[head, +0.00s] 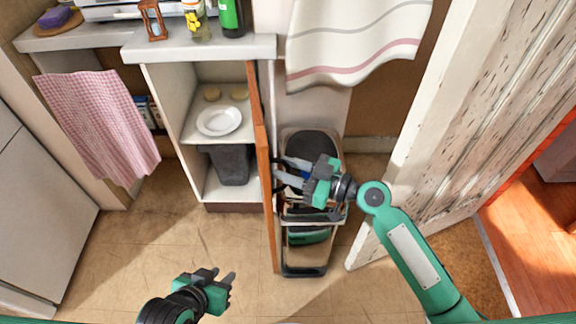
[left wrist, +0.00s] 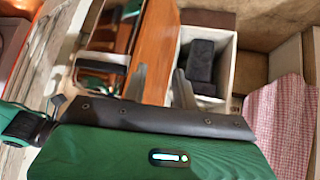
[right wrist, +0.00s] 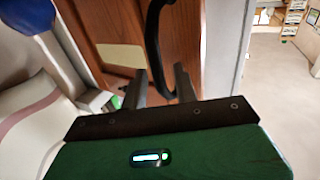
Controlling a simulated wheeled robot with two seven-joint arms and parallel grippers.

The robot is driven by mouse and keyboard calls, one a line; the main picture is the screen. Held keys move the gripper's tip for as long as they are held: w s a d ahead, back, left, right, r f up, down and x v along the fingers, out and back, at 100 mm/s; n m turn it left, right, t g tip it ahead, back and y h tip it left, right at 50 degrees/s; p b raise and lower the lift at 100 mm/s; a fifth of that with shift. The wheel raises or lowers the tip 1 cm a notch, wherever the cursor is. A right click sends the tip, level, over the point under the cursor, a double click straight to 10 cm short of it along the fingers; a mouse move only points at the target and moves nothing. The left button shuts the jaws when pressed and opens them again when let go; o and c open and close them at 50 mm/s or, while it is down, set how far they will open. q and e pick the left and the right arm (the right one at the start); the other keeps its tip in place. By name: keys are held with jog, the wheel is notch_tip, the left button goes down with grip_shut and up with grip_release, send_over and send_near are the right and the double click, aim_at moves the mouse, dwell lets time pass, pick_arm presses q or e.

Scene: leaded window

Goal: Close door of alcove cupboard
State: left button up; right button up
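The alcove cupboard (head: 172,110) stands open. Its brown wooden door (head: 262,150) is swung out toward me and shows nearly edge-on in the head view. In the right wrist view the door's face (right wrist: 115,30) carries a long black handle (right wrist: 153,45). My right gripper (head: 279,174) is on the door's right side, level with its middle. Its fingers are apart, with the handle's lower part showing between them; contact cannot be told. My left gripper (head: 223,275) is open and empty, low in front of the cupboard, left of the door. The left wrist view also shows the door (left wrist: 156,45).
Inside the cupboard are a white plate (head: 219,121) and a dark bin (head: 229,165). A folded step ladder (head: 305,270) stands right of the door, near my right gripper. A peeling white door (head: 460,120) is farther right. The floor (head: 120,250) left of the cupboard is clear.

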jog(key=shift+a, duration=0.15)
grip_shut()
jog(key=shift+a, duration=0.1)
